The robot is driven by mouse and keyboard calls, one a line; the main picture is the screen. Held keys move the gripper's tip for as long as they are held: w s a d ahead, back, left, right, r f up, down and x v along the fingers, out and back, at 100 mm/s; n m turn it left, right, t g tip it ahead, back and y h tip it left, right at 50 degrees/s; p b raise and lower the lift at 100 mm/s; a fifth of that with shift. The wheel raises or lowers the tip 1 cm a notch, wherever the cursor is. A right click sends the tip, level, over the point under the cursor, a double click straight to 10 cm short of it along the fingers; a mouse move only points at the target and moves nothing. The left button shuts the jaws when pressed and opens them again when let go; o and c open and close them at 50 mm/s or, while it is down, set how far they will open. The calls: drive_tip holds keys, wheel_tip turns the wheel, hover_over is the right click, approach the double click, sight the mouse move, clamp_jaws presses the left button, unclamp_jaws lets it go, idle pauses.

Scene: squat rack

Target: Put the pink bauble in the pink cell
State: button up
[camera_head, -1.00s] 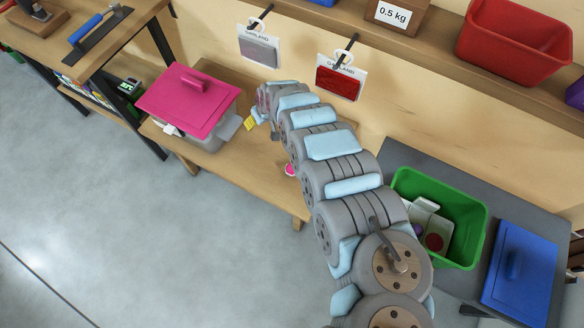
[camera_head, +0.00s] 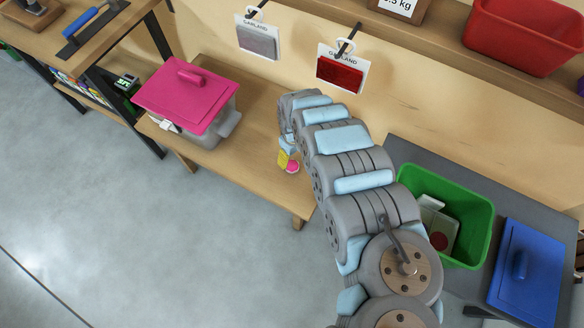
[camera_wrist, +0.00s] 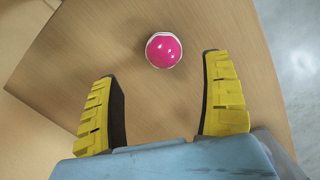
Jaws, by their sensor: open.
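The pink bauble (camera_head: 292,167) rests on the wooden bench near its front edge. In the wrist view the bauble (camera_wrist: 164,50) is round and glossy with a pale rim, just beyond the fingertips and roughly between them. My gripper (camera_wrist: 161,68) is open and empty, with its two yellow ribbed fingers apart. In the head view my gripper (camera_head: 286,158) is right beside the bauble and partly hidden by my arm. A pink lid (camera_head: 185,95) with a handle lies on a grey box (camera_head: 217,128) at the left of the bench.
A green bin (camera_head: 478,205) with several items stands on a dark table at right, beside a blue lid (camera_head: 527,268). Two garland cards hang on hooks above the bench, one grey (camera_head: 258,40), one red (camera_head: 340,72). A red bin (camera_head: 525,35) sits on the shelf. The bench's middle is clear.

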sight(293, 165)
wheel_tip(293, 165, down, 4)
drive_tip(key=shift+f+b, duration=0.1)
drive_tip(key=shift+b, duration=0.6)
drive_tip(key=f+b, duration=0.1)
drive_tip(key=f, duration=0.1)
drive_tip(key=f+b, duration=0.1)
drive_tip(key=f, duration=0.1)
drive_tip(key=shift+s+a+f+b, duration=0.15)
drive_tip(key=shift+s+a+b, duration=0.05)
drive_tip(key=shift+b, duration=0.2)
drive_tip(key=shift+f, duration=0.4)
drive_tip(key=shift+w, duration=0.1)
drive_tip(key=c, duration=1.1)
drive_tip(key=shift+c, duration=0.3)
drive_tip(key=shift+r, duration=0.15)
